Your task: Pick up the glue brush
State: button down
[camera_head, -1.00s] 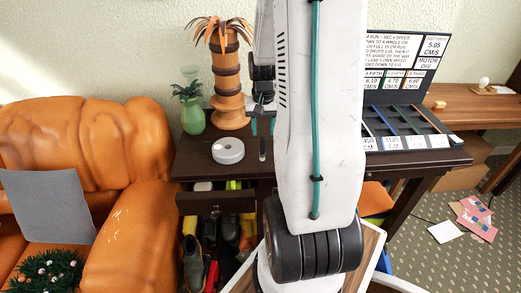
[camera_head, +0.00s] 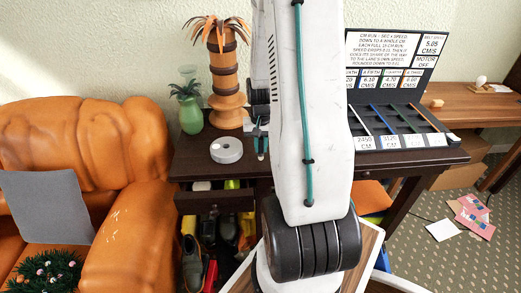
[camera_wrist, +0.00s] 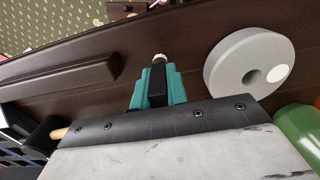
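My gripper (camera_head: 260,143) points down at the dark table, just right of a grey ring, with teal fingers. In the wrist view the fingers (camera_wrist: 158,88) stand on both sides of a slim black piece with a pale tip (camera_wrist: 158,59), which looks like the glue brush. Its tip points towards the table's front edge, and its other end is hidden by my gripper. The fingers look close against its sides, but I cannot tell whether they grip it.
The grey ring (camera_head: 227,150) lies close beside my gripper and also shows in the wrist view (camera_wrist: 250,68). A green vase (camera_head: 191,117) and an orange palm ornament (camera_head: 226,85) stand behind it. A display board (camera_head: 397,60) stands right. A drawer (camera_head: 215,201) is open below the tabletop.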

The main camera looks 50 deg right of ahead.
dwell(0.3)
jog(key=shift+r, duration=0.55)
jog(key=s+d+r, duration=0.1)
jog(key=s+r, duration=0.1)
jog(key=s, duration=0.6)
jog(key=s+d+r, duration=0.2)
jog(key=s, duration=0.5)
jog(key=shift+s, duration=0.4)
jog(key=shift+a, duration=0.15)
dwell(0.5)
